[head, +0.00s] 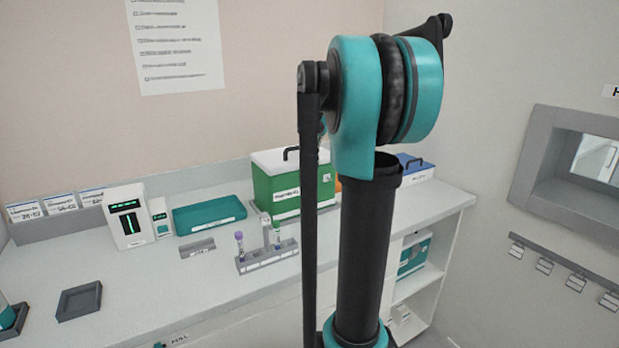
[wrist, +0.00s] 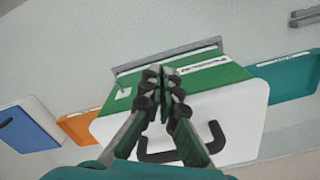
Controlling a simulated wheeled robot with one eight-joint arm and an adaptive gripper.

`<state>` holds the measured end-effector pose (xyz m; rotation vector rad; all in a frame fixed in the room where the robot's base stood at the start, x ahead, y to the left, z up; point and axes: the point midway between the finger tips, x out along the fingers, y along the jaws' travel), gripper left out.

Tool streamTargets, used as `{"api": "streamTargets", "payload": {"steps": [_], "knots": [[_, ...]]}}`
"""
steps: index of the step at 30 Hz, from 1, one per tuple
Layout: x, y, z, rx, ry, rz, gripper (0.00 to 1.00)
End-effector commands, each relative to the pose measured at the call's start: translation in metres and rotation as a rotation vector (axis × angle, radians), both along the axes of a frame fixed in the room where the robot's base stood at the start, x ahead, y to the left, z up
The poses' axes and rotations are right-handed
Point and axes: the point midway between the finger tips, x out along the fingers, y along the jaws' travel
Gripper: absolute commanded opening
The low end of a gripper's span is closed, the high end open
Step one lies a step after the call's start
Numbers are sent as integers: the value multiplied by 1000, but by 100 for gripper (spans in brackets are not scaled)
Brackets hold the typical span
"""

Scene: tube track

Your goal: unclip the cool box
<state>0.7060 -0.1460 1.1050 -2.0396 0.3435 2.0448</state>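A green cool box with a white lid (head: 283,157) and a black handle on top stands on the counter at the back. In the head view my arm crosses in front of its right side. In the wrist view the box appears upside down, with its green front (wrist: 207,78), a white label and the black handle (wrist: 180,155). My gripper (wrist: 161,75) is in front of the green face, its two fingers close together at the tips with nothing visible between them. The fingers hide the middle of the front, so I cannot see a clip. The gripper is hidden in the head view.
A teal case (head: 208,214) lies left of the box. A tube rack (head: 268,257) stands in front. A blue box (head: 413,168) is to the right, with an orange thing (wrist: 80,126) between. A grey tray (head: 79,300) sits at the front left.

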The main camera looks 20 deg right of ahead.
Motion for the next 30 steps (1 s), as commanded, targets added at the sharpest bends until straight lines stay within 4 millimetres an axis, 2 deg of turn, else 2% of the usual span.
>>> {"api": "streamTargets", "payload": {"steps": [1, 9, 30], "knots": [[3, 1, -6, 2, -8, 2, 0], [4, 1, -15, 2, -11, 3, 0], [0, 2, -25, 5, -12, 5, 0]]}}
